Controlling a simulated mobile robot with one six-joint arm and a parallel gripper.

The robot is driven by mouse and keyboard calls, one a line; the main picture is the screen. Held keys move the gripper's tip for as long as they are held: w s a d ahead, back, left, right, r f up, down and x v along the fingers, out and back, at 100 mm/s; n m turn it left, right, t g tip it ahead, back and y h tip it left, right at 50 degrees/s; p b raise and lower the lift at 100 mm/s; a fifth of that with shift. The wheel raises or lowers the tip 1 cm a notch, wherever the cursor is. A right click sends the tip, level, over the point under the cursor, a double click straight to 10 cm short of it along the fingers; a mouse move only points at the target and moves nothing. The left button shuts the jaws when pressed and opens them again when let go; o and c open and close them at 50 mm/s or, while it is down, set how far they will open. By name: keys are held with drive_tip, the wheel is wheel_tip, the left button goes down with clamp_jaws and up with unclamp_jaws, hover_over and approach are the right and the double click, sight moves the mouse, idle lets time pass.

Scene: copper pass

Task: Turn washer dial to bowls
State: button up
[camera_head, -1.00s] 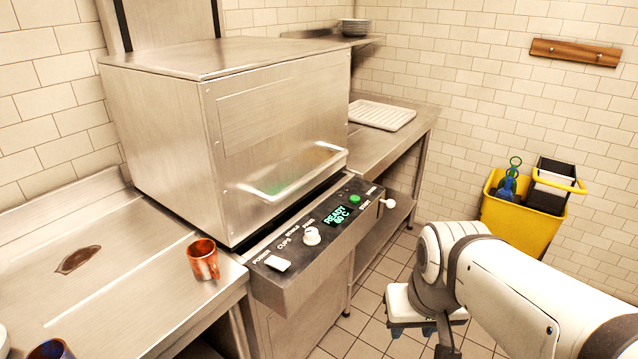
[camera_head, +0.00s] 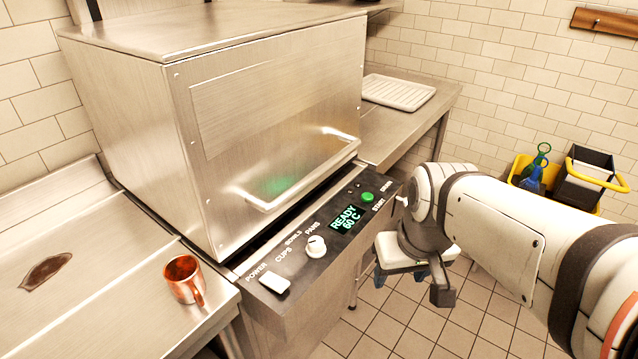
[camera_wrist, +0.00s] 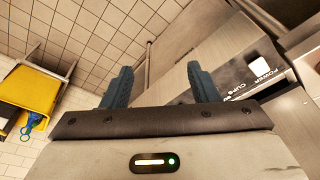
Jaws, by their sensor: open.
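The washer's control panel (camera_head: 300,262) runs along the front of the steel washer. Its white round dial (camera_head: 316,246) sits among the labels CUPS, BOWLS and PANS. The dial's pointer mark is too small to read surely. A green display (camera_head: 344,219) reads READY 60 C. My gripper (camera_head: 408,278) is low and to the right of the panel, apart from the dial. In the wrist view its two blue-grey fingers (camera_wrist: 160,85) are spread wide with nothing between them. The panel end with the white power switch (camera_wrist: 262,68) shows there at the right; the dial is not clearly visible.
A copper mug (camera_head: 183,279) stands on the left counter near the panel. The washer hood (camera_head: 255,110) is down, with a bar handle across its front. A white ribbed rack (camera_head: 398,92) lies on the right counter. A yellow bucket (camera_head: 522,165) stands at the right. Tiled floor is clear before the panel.

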sight(316, 241)
drive_tip(key=w+a+f+n+y+b, duration=0.1)
drive_tip(key=w+a+n+y+b, duration=0.1)
drive_tip(key=w+a+n+b, duration=0.5)
drive_tip(key=w+a+f+n+y+b, duration=0.25)
drive_tip(key=w+a+n, duration=0.2)
drive_tip(key=w, duration=0.45)
drive_tip(key=shift+n+g+h, duration=0.25)
drive_tip(key=shift+g+h, duration=0.2)
drive_tip(key=shift+g, duration=0.05)
drive_tip(key=x, duration=0.3)
drive_tip(key=b+x, duration=0.1)
drive_tip(key=x, duration=0.2)
drive_tip(key=shift+w+f, duration=0.3)
drive_tip(key=c, duration=1)
drive_tip(key=shift+o, duration=0.2)
